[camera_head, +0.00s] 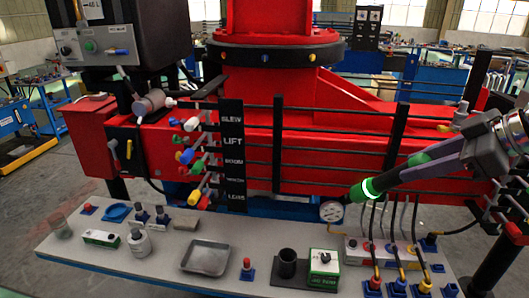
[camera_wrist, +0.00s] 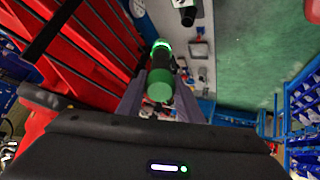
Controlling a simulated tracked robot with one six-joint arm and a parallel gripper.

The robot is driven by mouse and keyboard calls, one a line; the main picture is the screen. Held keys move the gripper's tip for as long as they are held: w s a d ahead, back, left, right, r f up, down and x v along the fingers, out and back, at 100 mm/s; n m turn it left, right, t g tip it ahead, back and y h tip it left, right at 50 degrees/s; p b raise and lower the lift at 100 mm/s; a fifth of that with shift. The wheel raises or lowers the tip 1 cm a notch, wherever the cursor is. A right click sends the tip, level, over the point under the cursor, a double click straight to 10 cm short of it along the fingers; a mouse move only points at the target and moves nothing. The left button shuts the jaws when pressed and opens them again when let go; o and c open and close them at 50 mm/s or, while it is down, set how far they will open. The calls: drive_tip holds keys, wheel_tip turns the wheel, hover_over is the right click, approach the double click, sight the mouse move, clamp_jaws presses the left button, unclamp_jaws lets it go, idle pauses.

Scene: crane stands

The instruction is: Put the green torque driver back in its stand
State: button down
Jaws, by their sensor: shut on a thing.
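The green torque driver (camera_head: 374,187) is held by my gripper (camera_head: 408,172) at the right, over the bench. It is tilted, with its dark tip down to the left and a glowing green ring near that end. In the wrist view the driver (camera_wrist: 160,84) lies between my two fingers (camera_wrist: 158,98), its round green end toward the camera. A black open cup (camera_head: 287,264), which looks like the stand, is upright on the bench front, left of and below the driver. It also shows in the wrist view (camera_wrist: 188,17). Its inside is dark.
The grey bench (camera_head: 160,262) carries a shallow metal tray (camera_head: 205,257), a white-green tester box (camera_head: 323,268) beside the cup, and a round gauge (camera_head: 331,211) near the driver's tip in the picture. Hoses with coloured fittings (camera_head: 400,283) stand right. Red crane and black rails (camera_head: 277,150) rise behind.

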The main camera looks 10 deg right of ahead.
drive_tip(key=s+f+n+g+h, duration=0.3)
drive_tip(key=s+f+n+g, duration=0.4)
drive_tip(key=s+f, duration=0.5)
drive_tip(key=shift+s+a+f+n+g+h, duration=0.2)
drive_tip(key=shift+a+f+n+g+h, duration=0.15)
drive_tip(key=shift+n, duration=0.35)
